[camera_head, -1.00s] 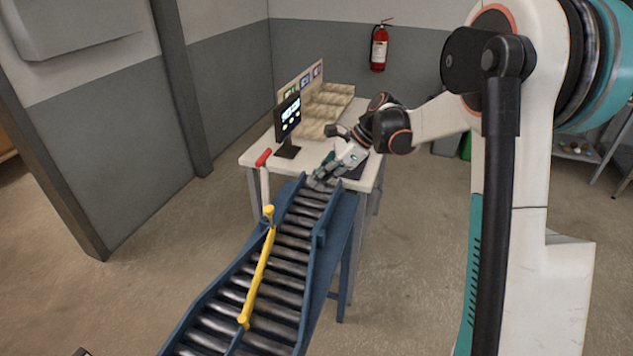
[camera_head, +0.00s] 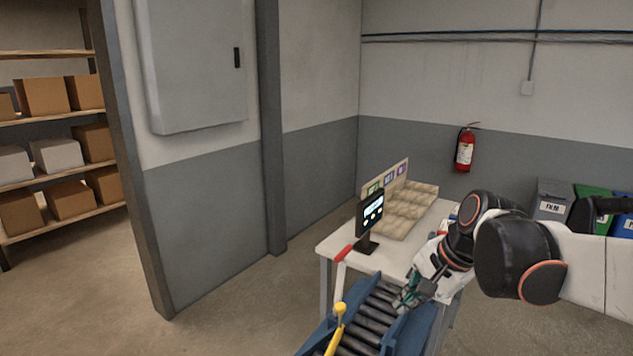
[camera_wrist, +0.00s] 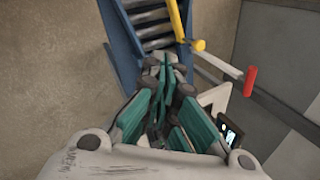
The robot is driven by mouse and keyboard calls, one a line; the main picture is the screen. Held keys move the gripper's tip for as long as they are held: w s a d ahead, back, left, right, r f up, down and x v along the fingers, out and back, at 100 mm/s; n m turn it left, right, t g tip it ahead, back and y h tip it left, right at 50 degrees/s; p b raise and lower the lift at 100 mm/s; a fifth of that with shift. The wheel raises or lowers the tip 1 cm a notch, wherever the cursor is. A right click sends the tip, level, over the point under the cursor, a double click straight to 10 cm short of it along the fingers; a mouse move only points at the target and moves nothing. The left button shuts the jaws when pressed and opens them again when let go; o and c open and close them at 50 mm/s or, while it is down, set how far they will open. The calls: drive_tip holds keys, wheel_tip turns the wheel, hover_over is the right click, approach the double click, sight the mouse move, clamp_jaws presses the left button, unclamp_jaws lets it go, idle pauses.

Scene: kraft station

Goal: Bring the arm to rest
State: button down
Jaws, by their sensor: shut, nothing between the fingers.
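My gripper (camera_head: 408,297) is shut and empty. In the head view it hangs over the far end of the blue roller conveyor (camera_head: 322,335), beside the white table (camera_head: 338,246). My arm reaches in from the right edge. In the wrist view the teal-padded fingers (camera_wrist: 160,92) are drawn together, with nothing seen between them. The conveyor rollers (camera_wrist: 152,28) lie beyond the fingertips. I cannot tell the exact height of the gripper above the conveyor.
A small screen (camera_head: 370,216) and a bin rack (camera_head: 408,208) stand on the table. A yellow bar (camera_head: 336,328) runs along the conveyor and a red-ended handle (camera_head: 345,253) is near the table corner. A fire extinguisher (camera_head: 465,150) hangs on the wall. Open floor lies left.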

drive_tip(key=s+d+f+n+t+h, duration=0.1)
drive_tip(key=s+n+t+h, duration=0.2)
drive_tip(key=s+n, duration=0.8)
drive_tip(key=s, duration=0.4)
drive_tip(key=shift+s+d+f, duration=0.35)
drive_tip(key=shift+s, duration=0.05)
